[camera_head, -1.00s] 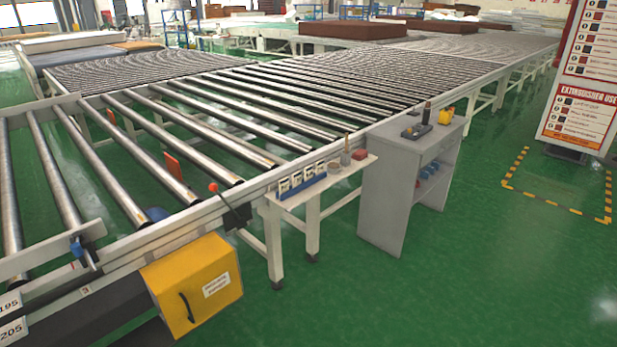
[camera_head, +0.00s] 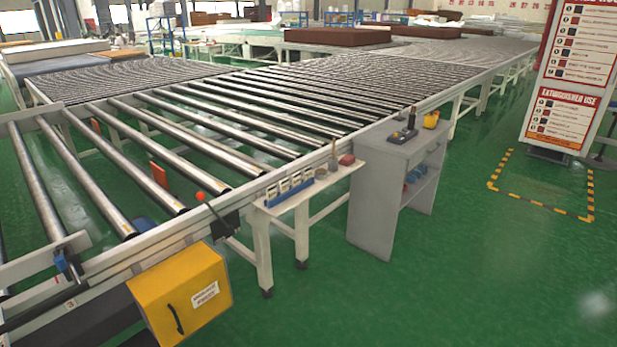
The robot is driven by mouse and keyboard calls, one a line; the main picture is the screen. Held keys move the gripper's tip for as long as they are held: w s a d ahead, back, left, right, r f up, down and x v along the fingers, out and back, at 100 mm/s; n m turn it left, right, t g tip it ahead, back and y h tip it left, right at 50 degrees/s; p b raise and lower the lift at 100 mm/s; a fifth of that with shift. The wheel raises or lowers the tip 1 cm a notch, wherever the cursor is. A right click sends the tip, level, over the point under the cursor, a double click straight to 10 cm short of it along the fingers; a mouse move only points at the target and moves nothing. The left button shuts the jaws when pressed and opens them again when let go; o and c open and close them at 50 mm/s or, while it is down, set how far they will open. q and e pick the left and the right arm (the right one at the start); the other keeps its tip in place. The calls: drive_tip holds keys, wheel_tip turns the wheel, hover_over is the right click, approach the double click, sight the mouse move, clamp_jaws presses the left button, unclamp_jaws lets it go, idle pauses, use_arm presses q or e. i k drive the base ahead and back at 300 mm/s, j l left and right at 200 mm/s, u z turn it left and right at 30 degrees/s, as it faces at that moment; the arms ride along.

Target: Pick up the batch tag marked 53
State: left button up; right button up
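Several small white batch tags (camera_head: 284,186) stand upright in a blue rack (camera_head: 290,197). The rack sits on a narrow white side table (camera_head: 335,182) beside the roller conveyor. The tags' numbers are too small to read, so I cannot tell which is marked 53. Neither of my grippers is in the head view.
A roller conveyor (camera_head: 245,110) fills the left and middle. A grey cabinet (camera_head: 378,200) with tools on top stands right of the side table. A yellow box (camera_head: 180,297) is at the front left. Green floor (camera_head: 440,290) is clear at the front right. A sign (camera_head: 570,80) stands far right.

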sight(284, 184)
drive_tip(key=i+l, duration=0.2)
drive_tip(key=i, duration=0.2)
drive_tip(key=i+l+u, duration=0.1)
drive_tip(key=i, duration=0.35)
drive_tip(key=i+l+u, duration=0.1)
drive_tip(key=i+l, duration=0.2)
drive_tip(key=i, duration=0.1)
